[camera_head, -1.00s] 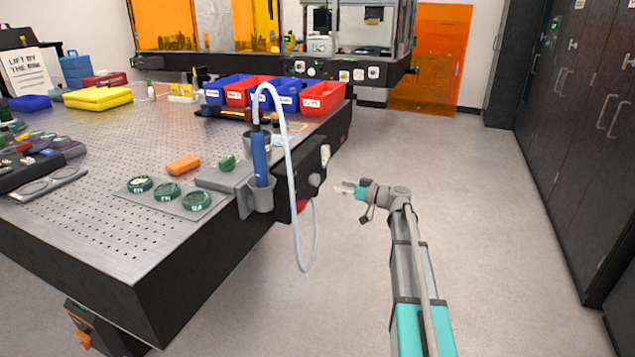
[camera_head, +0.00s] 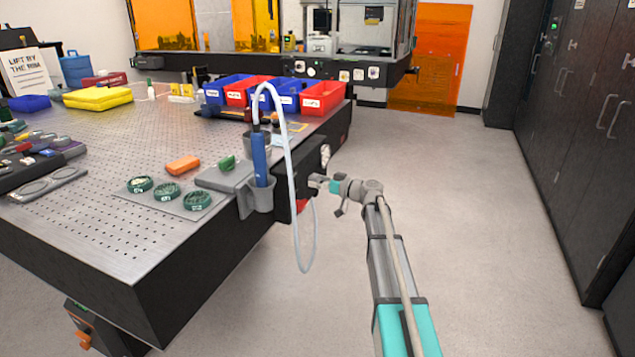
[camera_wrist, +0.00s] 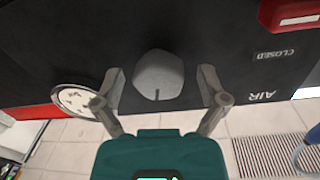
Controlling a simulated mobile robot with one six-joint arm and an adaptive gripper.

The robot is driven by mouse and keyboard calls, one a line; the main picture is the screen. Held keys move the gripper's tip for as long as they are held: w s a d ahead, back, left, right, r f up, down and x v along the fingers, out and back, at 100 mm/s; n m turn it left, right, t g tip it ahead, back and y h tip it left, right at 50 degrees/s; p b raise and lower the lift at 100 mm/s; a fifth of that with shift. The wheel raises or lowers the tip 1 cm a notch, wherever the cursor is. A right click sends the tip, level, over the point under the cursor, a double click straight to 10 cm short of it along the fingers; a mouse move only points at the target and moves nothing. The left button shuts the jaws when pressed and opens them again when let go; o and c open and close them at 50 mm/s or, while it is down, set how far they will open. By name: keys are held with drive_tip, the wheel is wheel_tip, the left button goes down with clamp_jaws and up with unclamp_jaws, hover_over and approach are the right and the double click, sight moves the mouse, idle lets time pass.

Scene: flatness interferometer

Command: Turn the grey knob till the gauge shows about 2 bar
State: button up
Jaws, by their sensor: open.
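The grey knob (camera_wrist: 159,76) sits on a black panel on the table's side, with a dark line on its face. In the wrist view it lies between the two spread fingers of my gripper (camera_wrist: 160,90), with gaps on both sides. The round white gauge (camera_wrist: 75,99) is left of the knob in the wrist view, partly behind a finger; its reading is too small to tell. In the head view my gripper (camera_head: 318,181) is at the panel and hides most of the knob. The gauge (camera_head: 325,155) shows just above it.
A red part (camera_wrist: 290,12) and the words "CLOSED" and "AIR" are on the panel right of the knob. A pale hose (camera_head: 293,200) loops down beside the panel from a blue tool (camera_head: 261,160) in a grey holder. The floor (camera_head: 480,230) on the right is clear.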

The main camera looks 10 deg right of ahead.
drive_tip(key=c, duration=1.1)
drive_tip(key=shift+m, duration=0.4)
drive_tip(key=m, duration=0.3)
drive_tip(key=shift+m+g+p, duration=0.3)
drive_tip(key=shift+m+p, duration=0.1)
drive_tip(key=shift+m, duration=1.4)
drive_tip(key=o, duration=1.1)
